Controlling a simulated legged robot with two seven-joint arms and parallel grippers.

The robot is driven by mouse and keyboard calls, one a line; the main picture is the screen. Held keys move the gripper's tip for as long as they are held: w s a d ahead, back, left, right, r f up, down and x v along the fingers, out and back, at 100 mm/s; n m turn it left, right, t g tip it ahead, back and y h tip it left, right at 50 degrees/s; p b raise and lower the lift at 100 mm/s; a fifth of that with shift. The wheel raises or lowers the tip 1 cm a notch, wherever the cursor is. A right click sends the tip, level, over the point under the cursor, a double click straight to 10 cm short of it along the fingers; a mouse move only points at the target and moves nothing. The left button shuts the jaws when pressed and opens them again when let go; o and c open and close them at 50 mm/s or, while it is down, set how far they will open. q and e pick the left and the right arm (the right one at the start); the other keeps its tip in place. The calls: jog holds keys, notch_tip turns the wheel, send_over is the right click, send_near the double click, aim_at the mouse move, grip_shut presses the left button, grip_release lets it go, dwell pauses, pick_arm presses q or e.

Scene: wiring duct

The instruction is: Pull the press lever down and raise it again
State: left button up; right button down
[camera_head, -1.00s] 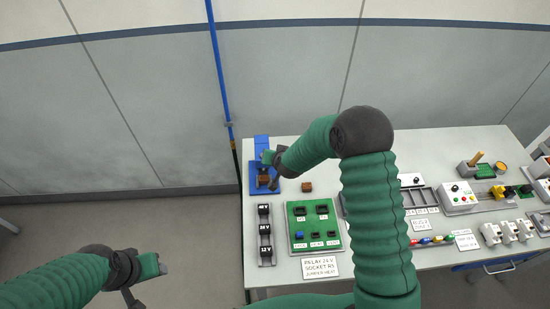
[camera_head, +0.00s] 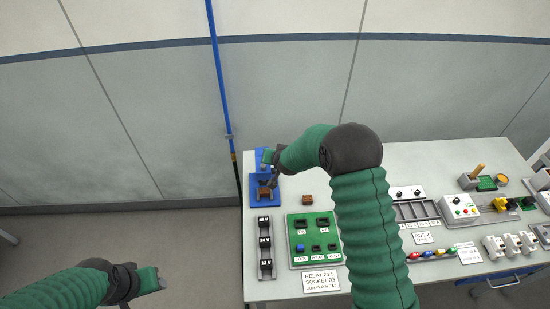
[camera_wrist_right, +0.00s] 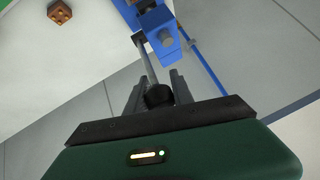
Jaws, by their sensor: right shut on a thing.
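The blue press (camera_head: 256,204) stands at the table's far left corner, with a brown block (camera_head: 264,193) on its base. In the right wrist view the blue press head (camera_wrist_right: 160,32) is at the top, and a thin grey lever (camera_wrist_right: 148,64) with a black ball knob (camera_wrist_right: 159,96) runs from it towards me. My right gripper (camera_wrist_right: 155,90) is shut on the lever's knob, with one finger on each side. In the head view my right gripper (camera_head: 268,173) is at the press and partly hides it. My left gripper (camera_head: 158,282) is at the lower left, away from the table; its jaw gap is unclear.
A second brown block (camera_head: 307,200) lies right of the press. In front are a black switch row (camera_head: 265,245) and a green socket board (camera_head: 313,238). My right arm covers the table's middle. A control box (camera_head: 460,208) and other parts stand farther right.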

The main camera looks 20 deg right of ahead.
jog(key=c, duration=1.3)
grip_release()
jog(key=shift+c, duration=0.2)
jog(key=shift+o, duration=1.1)
jog(key=shift+w+f, duration=0.15)
jog(key=shift+w, duration=0.15)
pick_arm(q)
jog(key=b+x, duration=0.2)
jog(key=shift+f, duration=0.35)
pick_arm(e)
jog(key=v, duration=1.6)
jog(key=shift+s+r, duration=0.2)
jog(key=shift+r, duration=0.05)
